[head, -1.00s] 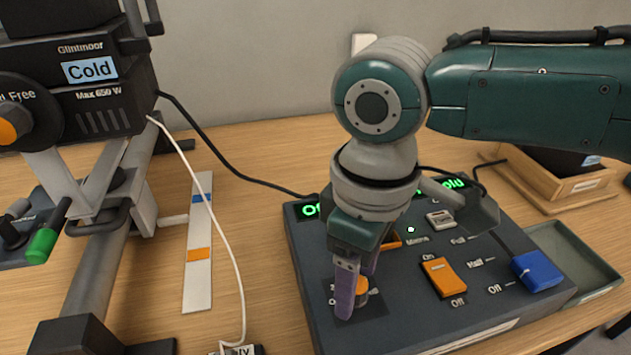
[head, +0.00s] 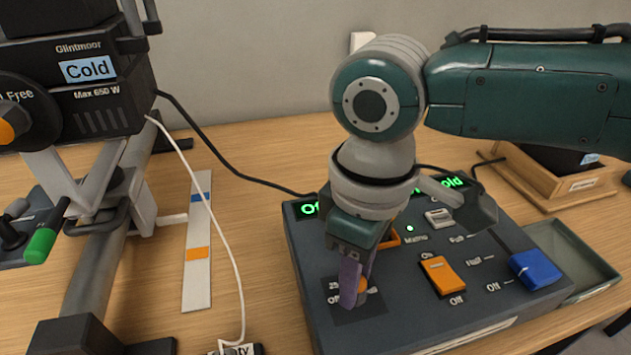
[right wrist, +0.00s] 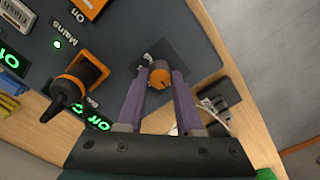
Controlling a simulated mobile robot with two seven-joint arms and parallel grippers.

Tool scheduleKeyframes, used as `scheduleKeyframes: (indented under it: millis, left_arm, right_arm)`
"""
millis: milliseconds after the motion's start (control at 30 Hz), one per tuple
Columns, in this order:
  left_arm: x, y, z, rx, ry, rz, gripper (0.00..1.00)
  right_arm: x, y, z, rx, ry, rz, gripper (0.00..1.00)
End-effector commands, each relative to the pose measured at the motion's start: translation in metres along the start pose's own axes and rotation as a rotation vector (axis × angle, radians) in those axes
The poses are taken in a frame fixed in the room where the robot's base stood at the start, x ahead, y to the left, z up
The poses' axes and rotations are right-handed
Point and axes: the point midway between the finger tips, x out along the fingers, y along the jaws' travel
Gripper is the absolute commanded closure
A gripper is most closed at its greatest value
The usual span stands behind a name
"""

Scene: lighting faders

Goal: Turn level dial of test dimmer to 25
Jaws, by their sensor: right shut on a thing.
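The test dimmer is a dark grey control box (head: 400,320) on the wooden table. Its level dial, a small orange knob (head: 363,286), sits on a black plate at the box's front left, with "25" and "Off" partly readable beside it. In the right wrist view the dial (right wrist: 160,76) has a dark pointer mark, but I cannot read its setting. My right gripper (head: 356,288) points down with its purple fingers shut on the dial, one on each side. The fingers hide part of the knob in the head view. My left gripper is not in view.
Right of the dial are an orange rocker switch (head: 443,277) and a blue fader knob (head: 535,270). A shallow green tray (head: 585,262) and a wooden box (head: 560,186) stand further right. A black lamp (head: 92,85) on a stand and a white cable (head: 226,240) are at left.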

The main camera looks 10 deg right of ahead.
Motion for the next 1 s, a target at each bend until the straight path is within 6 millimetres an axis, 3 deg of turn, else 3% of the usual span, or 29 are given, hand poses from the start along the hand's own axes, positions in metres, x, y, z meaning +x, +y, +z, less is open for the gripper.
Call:
scheduleKeyframes:
  millis: [267,600,1000]
  left_arm:
    - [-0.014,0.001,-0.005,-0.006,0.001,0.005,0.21]
    - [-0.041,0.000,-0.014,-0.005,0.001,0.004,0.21]
    - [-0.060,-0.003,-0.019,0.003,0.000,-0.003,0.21]
  right_arm:
    - [-0.004,-0.001,-0.001,0.096,0.001,-0.004,1.00]
    - [-0.005,-0.002,-0.001,0.368,-0.001,-0.005,1.00]
    - [-0.003,-0.001,-0.001,0.658,-0.001,-0.004,1.00]
